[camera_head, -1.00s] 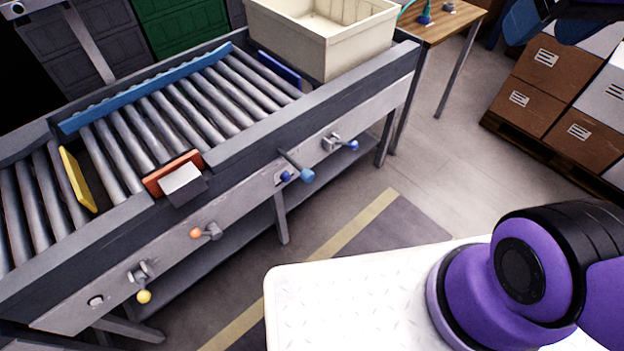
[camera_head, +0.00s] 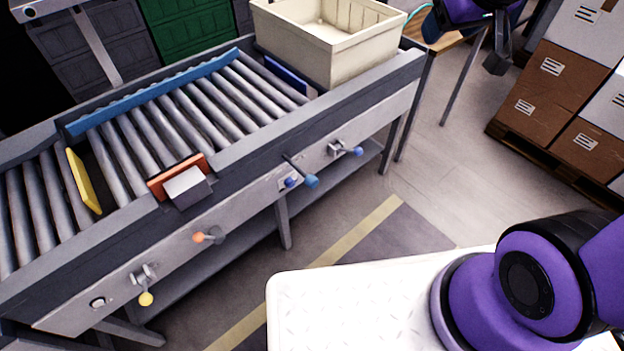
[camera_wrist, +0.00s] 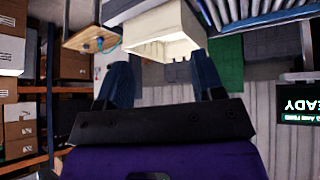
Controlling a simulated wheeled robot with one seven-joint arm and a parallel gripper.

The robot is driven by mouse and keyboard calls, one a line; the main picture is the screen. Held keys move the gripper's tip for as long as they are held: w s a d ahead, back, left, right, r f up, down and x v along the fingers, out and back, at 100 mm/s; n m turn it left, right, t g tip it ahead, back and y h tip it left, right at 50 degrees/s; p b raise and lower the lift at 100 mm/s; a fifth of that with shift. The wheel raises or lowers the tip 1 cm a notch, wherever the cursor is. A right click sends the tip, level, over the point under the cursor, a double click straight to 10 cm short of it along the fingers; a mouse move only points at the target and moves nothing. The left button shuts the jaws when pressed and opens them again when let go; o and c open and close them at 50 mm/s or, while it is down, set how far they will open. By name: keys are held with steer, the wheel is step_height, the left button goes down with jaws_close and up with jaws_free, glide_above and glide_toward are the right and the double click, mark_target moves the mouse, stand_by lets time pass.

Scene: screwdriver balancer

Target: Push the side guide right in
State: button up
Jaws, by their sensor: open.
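On the roller conveyor's near rail, an orange plate (camera_head: 177,176) with a pale-topped grey block (camera_head: 187,187) faces the rollers. A long blue rail (camera_head: 155,92) runs along the far side. I cannot tell for certain which of these is the side guide; the orange plate stands at the near edge of the rollers. My gripper (camera_head: 497,52) is at the top right in the head view, well away from the conveyor. In the wrist view my gripper (camera_wrist: 162,75) shows two blue fingers spread apart with nothing between them.
A yellow plate (camera_head: 82,181) and a dark blue plate (camera_head: 286,74) stand at the rollers. Knobbed levers in yellow (camera_head: 146,298), orange (camera_head: 199,237) and blue (camera_head: 311,181) line the front. A cream bin (camera_head: 335,50) sits at the far end.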

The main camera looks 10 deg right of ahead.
steer(key=w+a+f+n+t+y, duration=0.15)
steer(key=w+a+f, duration=0.35)
steer(key=w+f, duration=0.6)
steer(key=n+t+y, duration=0.3)
steer(key=y, duration=0.3)
glide_toward(315, 183)
steer(key=w, duration=0.1)
steer(key=x, duration=1.1)
steer(key=shift+s+a+f, duration=0.15)
steer(key=shift+s+f, duration=0.05)
